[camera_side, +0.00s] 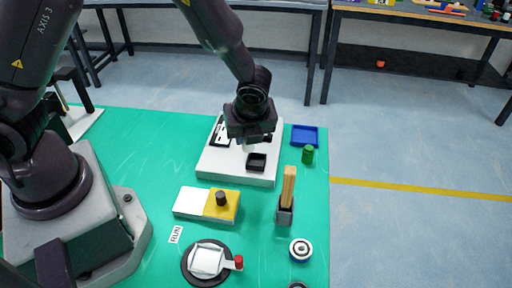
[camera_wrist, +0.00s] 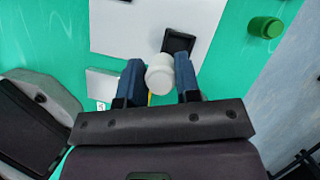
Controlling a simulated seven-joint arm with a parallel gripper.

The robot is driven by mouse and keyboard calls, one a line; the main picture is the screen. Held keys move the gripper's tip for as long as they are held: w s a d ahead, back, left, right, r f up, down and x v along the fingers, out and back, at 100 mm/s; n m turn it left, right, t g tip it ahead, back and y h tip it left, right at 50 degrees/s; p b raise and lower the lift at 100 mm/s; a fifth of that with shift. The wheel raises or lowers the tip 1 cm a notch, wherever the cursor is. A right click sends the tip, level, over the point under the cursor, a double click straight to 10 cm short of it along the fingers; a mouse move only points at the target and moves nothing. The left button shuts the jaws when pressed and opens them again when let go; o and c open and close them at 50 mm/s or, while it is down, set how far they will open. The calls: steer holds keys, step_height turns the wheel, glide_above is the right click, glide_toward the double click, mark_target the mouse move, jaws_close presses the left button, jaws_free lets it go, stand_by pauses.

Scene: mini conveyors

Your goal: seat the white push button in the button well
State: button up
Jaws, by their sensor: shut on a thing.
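The white push button (camera_wrist: 160,74) is held between the blue fingertips of my gripper (camera_wrist: 160,80) in the wrist view. In the side view my gripper (camera_side: 250,138) is over the white panel (camera_side: 226,168), and only a small pale part of the button (camera_side: 248,148) shows below it. A black square well (camera_side: 257,162), which looks like the button well, sits near the panel's front right; it also shows in the wrist view (camera_wrist: 178,42), just beyond the button and slightly right. The button looks above the panel and outside the well; its exact height is unclear.
A blue tray (camera_side: 305,135) and a green cylinder (camera_side: 308,155) stand right of the panel. A wooden-handled piece in a grey holder (camera_side: 285,215) stands in front right. A white and yellow block with a black knob (camera_side: 221,198) lies in front. Green mat shows between them.

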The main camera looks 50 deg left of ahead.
steer(key=shift+w+d+f, duration=0.1)
steer(key=shift+w+f, duration=0.75)
steer(key=shift+f, duration=0.25)
steer(key=shift+w+f, duration=0.15)
steer(key=shift+f, duration=1.5)
steer(key=shift+f, duration=0.15)
steer(key=o, duration=0.9)
steer(key=shift+o, duration=0.2)
